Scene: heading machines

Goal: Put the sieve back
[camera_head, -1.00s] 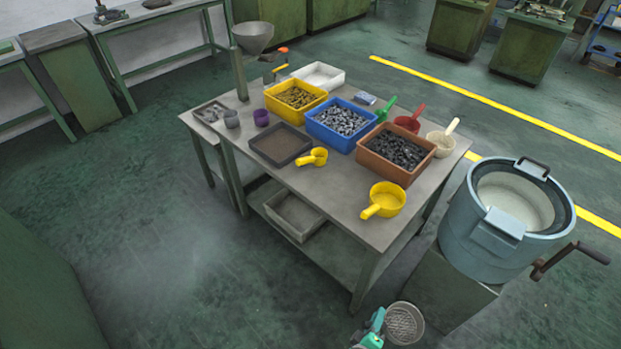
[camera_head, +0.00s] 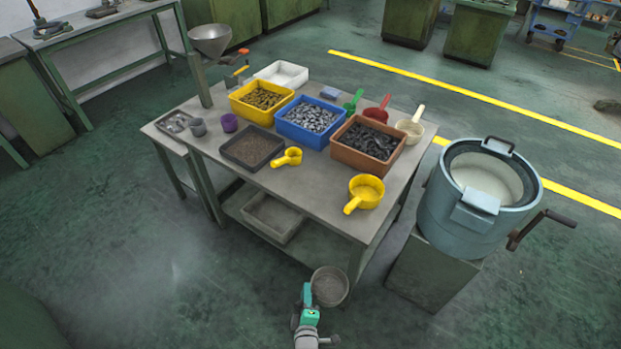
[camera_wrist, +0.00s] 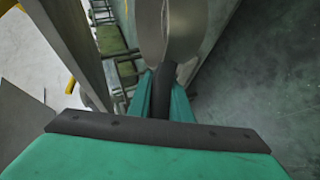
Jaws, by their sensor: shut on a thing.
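The sieve (camera_head: 330,286) is a round grey metal bowl with a mesh bottom, in front of the workbench's near right leg in the head view. My gripper (camera_head: 308,292) is shut on its handle and holds it off the table, beside and below the bench top. In the wrist view the dark handle (camera_wrist: 185,77) lies between the teal fingers of my gripper (camera_wrist: 164,95). The metal rim of the sieve (camera_wrist: 190,45) rises beyond it, partly cut off by the frame's top edge.
The workbench (camera_head: 300,188) carries yellow, blue and brown bins, scoops and a grey tray (camera_head: 252,148). A lower shelf holds another tray (camera_head: 272,218). A blue-grey drum with a crank (camera_head: 460,225) stands on a green pedestal at the right. The floor at front left is clear.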

